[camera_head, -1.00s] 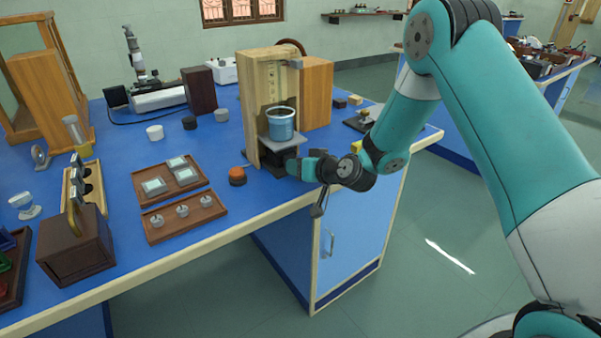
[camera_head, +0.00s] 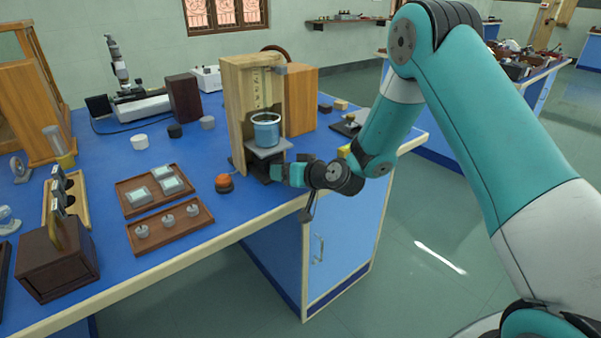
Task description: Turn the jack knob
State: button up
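The jack is a small stand with a grey top plate (camera_head: 268,147) and a dark lower part (camera_head: 258,170), inside an open wooden frame (camera_head: 234,115) on the blue bench. A blue beaker (camera_head: 266,131) stands upright on the plate. My gripper (camera_head: 276,173) is at the front right of the jack, low, level with its dark lower part. The jack knob cannot be made out; my gripper covers that spot. The fingers are too small and dark to tell whether they are open or shut, or touch the knob.
An orange-topped round button (camera_head: 224,183) sits left of my gripper. Two brown trays (camera_head: 181,228) with small parts lie further left. A wooden box (camera_head: 303,98) stands behind the frame. The bench's front edge (camera_head: 225,245) runs below my wrist.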

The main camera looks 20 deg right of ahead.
jog(key=b+v, duration=0.4)
jog(key=v, duration=1.3)
jog(key=shift+b, duration=0.35)
jog(key=shift+d+r, duration=0.1)
